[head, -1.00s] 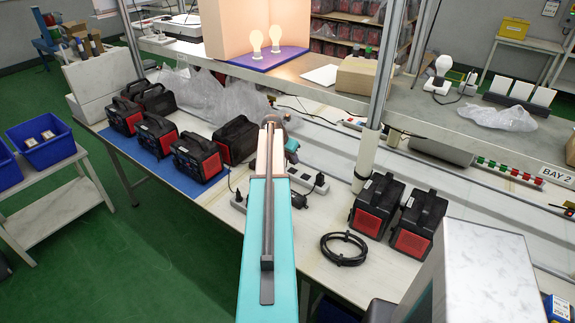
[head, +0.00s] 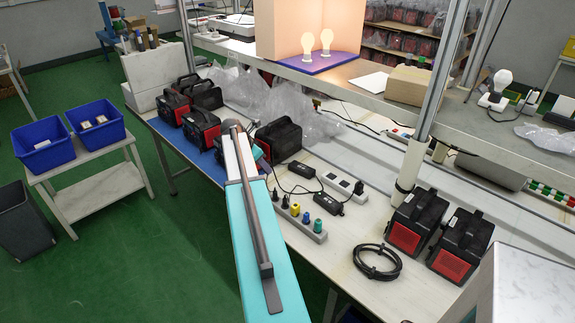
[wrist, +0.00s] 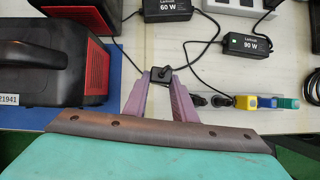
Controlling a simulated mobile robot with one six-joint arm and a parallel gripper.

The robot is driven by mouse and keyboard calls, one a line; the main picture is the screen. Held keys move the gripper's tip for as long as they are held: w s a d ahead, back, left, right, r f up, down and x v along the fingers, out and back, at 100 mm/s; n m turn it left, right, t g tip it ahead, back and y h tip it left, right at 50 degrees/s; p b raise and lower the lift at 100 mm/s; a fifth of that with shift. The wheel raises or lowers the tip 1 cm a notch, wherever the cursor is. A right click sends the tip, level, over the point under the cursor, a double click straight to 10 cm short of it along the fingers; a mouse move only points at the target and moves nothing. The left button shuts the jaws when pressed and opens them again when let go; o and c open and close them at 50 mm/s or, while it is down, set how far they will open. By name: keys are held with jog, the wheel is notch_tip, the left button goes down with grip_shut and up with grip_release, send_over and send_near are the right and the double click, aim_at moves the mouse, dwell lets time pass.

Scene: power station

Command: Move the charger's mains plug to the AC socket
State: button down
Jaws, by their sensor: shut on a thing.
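In the wrist view my gripper (wrist: 161,78) has its two purple fingers shut on a small black plug (wrist: 158,75), which has a dark cable. The 60 W charger (wrist: 179,8) and 90 W charger (wrist: 245,48) lie on the bench beyond it; I cannot tell for certain which one the cable joins. A black-and-red power station (wrist: 52,72) on the blue mat is left of my gripper. I cannot make out its AC socket.
A strip with black, yellow, blue and green plugs (wrist: 241,102) lies right of my gripper. A white outlet strip (head: 341,181) is behind it. Several power stations stand around. A coiled black cable (head: 377,262) lies at the front.

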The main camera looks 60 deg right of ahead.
jog(key=w+a+r+b, duration=0.1)
jog(key=w+a, duration=0.4)
jog(key=a, duration=0.4)
jog(key=w+a+r+m, duration=0.1)
jog(key=w+a, duration=0.3)
jog(key=a, duration=0.4)
jog(key=w+a+r+b, duration=0.1)
jog(key=w+a, duration=0.4)
jog(key=a, duration=0.4)
jog(key=a+r+m, duration=0.1)
jog(key=a+r, duration=0.1)
jog(key=a, duration=1.2)
jog(key=a+r+m+g+b, duration=0.1)
jog(key=a+r, duration=0.1)
jog(key=a, duration=1.3)
jog(key=shift+w+y+b, duration=0.3)
jog(key=shift+w+y, duration=0.1)
jog(key=shift+w, duration=0.05)
jog(key=shift+w, duration=0.2)
